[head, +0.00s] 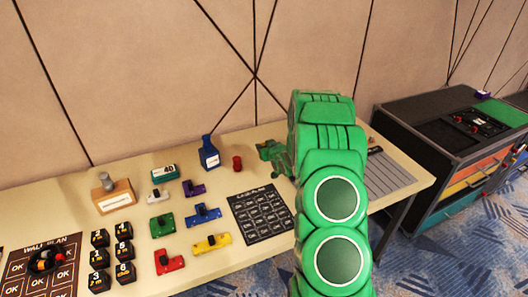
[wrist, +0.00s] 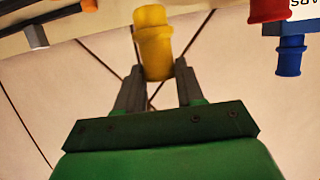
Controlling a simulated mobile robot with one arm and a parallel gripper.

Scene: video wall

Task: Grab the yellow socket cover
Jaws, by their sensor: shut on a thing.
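The yellow socket cover (wrist: 153,32) is a short, ribbed, round piece in the wrist view. My gripper (wrist: 159,68) is shut on it, with one grey finger on each side of its lower part. In the head view my gripper (head: 272,154) shows beside my green arm, over the back of the table. The yellow cover cannot be made out there. A red cover (head: 237,163) stands to the left of my gripper, and it also shows in the wrist view (wrist: 268,10).
Several coloured pieces, such as a yellow one (head: 211,243), lie on the table (head: 190,272). A dark mat (head: 262,213) lies in front of my gripper. A drawer cabinet (head: 440,150) stands right.

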